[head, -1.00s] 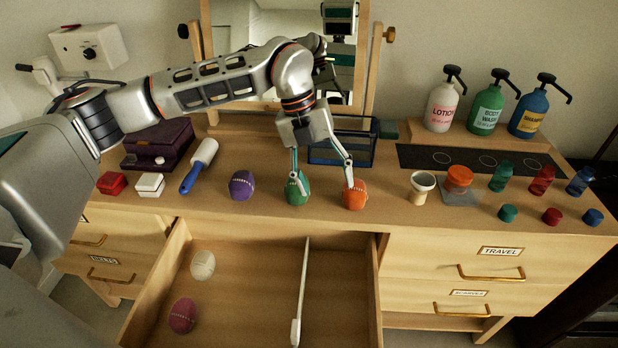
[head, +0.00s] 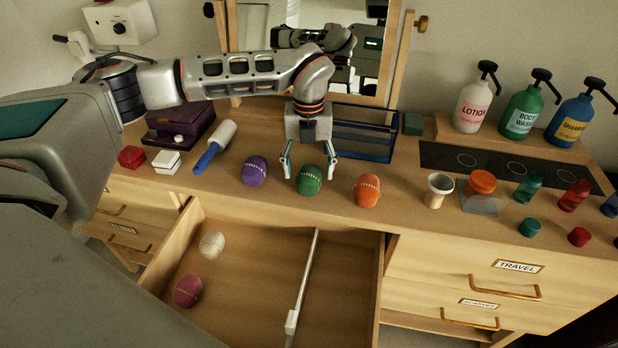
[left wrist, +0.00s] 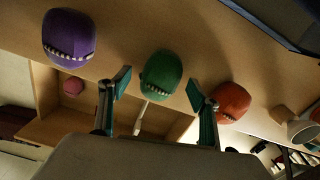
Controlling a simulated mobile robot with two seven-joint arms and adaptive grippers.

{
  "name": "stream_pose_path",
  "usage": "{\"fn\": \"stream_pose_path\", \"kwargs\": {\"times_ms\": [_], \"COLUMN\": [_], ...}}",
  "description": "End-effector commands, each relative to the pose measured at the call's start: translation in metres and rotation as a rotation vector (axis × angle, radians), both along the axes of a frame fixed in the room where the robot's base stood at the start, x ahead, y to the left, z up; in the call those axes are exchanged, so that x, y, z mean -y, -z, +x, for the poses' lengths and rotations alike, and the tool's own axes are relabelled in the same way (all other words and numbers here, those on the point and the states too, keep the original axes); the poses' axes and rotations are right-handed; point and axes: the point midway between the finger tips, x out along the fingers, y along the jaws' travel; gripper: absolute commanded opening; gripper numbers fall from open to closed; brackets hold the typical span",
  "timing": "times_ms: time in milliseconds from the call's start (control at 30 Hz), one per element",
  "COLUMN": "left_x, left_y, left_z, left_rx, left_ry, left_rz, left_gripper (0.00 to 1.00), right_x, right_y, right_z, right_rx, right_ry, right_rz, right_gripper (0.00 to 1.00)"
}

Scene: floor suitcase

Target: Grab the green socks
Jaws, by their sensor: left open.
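The green socks (head: 309,180) are a rolled ball on the dresser top, between the purple ball (head: 254,170) and the orange ball (head: 367,190). My left gripper (head: 309,174) points down over the green ball, open, with one finger on each side of it. In the left wrist view the green socks (left wrist: 161,75) show between and beyond the two fingertips (left wrist: 158,88), with a gap on both sides. I cannot tell how far down the fingers reach. My right gripper is not in view.
An open drawer (head: 250,262) below holds a white ball (head: 211,244) and a magenta ball (head: 187,291). A blue mesh bin (head: 365,135) stands behind the gripper. A white funnel-like cup (head: 438,190) and small bottles stand to the right.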

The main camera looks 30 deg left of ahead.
Motion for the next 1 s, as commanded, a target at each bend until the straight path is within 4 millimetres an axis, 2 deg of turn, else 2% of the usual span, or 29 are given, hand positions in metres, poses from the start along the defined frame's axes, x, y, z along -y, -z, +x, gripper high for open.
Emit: {"fn": "stream_pose_path", "kwargs": {"times_ms": [100, 367, 533, 867, 1000], "left_x": [0.0007, 0.0008, 0.0008, 0.0008, 0.0008], "left_y": [0.0107, 0.0133, 0.0132, 0.0125, 0.0065], "left_z": [-0.0002, 0.0002, 0.0001, 0.0001, 0.0004], "left_rx": [0.0, 0.001, 0.001, 0.0, 0.001], "left_ry": [0.0, 0.001, 0.001, 0.001, 0.001], "left_rz": [0.0, 0.0, 0.0, -0.001, 0.0], "left_gripper": [0.62, 0.62, 0.22, 0.21, 0.21], "right_x": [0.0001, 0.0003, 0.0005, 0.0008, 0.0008], "right_y": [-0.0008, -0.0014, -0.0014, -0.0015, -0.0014], "right_z": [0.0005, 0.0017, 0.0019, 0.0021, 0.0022], "right_rx": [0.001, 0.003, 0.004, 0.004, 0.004], "right_ry": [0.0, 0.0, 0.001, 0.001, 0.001], "right_rz": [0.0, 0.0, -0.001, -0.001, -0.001], "right_gripper": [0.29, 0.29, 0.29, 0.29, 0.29]}}
